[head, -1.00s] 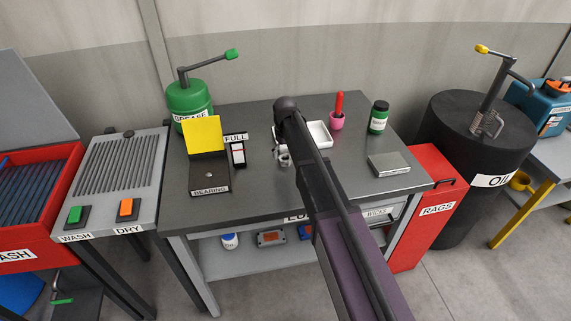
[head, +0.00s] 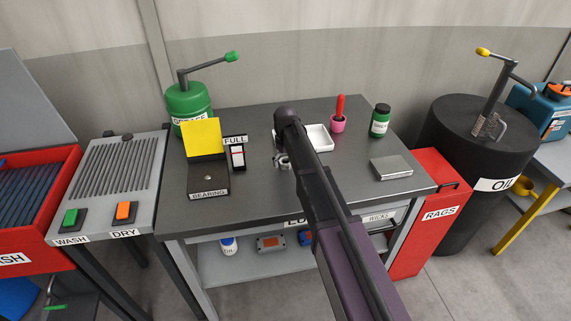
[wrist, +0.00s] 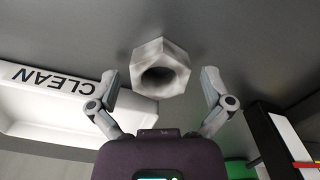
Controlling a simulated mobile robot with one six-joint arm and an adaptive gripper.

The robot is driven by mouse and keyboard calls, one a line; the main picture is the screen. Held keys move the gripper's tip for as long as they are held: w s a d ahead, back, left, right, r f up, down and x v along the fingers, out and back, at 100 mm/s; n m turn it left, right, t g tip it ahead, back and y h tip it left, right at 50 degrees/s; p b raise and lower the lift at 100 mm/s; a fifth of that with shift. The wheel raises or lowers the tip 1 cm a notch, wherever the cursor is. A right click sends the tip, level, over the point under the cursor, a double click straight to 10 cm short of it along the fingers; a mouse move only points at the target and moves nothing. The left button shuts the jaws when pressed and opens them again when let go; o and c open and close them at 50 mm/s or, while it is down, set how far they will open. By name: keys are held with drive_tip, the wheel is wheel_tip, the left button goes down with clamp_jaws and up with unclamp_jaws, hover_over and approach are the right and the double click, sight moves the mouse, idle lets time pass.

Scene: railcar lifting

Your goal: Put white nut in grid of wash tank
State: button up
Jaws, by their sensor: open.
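The white nut (wrist: 160,68) is a pale hexagonal ring on the grey bench top, its dark hole facing the wrist camera. My gripper (wrist: 160,77) is open, with one finger on each side of the nut and a visible gap to each. In the head view my gripper (head: 281,160) is low over the bench beside the white tray, and my arm covers much of this spot; I cannot make out the nut clearly there. The red wash tank (head: 62,212) stands at the far left, with its dark ribbed grid (head: 28,188) inside.
A white tray marked CLEAN (wrist: 52,105) lies beside the nut; it also shows in the head view (head: 318,143). A ribbed draining table (head: 122,185) separates bench and tank.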

drive_tip(key=c, duration=1.3)
drive_tip(key=shift+r, duration=0.1)
wheel_tip(320, 180, up, 3)
drive_tip(key=p, duration=0.2)
drive_tip(key=shift+f+p, duration=0.2)
drive_tip(key=shift+p, duration=0.2)
drive_tip(key=s+d, duration=0.1)
drive_tip(key=s, duration=0.4)
drive_tip(key=s+d+r+p, duration=0.1)
drive_tip(key=s, duration=0.4)
drive_tip(key=s+d+r+p, duration=0.1)
drive_tip(key=s+d, duration=0.1)
drive_tip(key=s, duration=0.3)
drive_tip(key=shift+s+r, duration=0.1)
drive_tip(key=shift+s, duration=0.15)
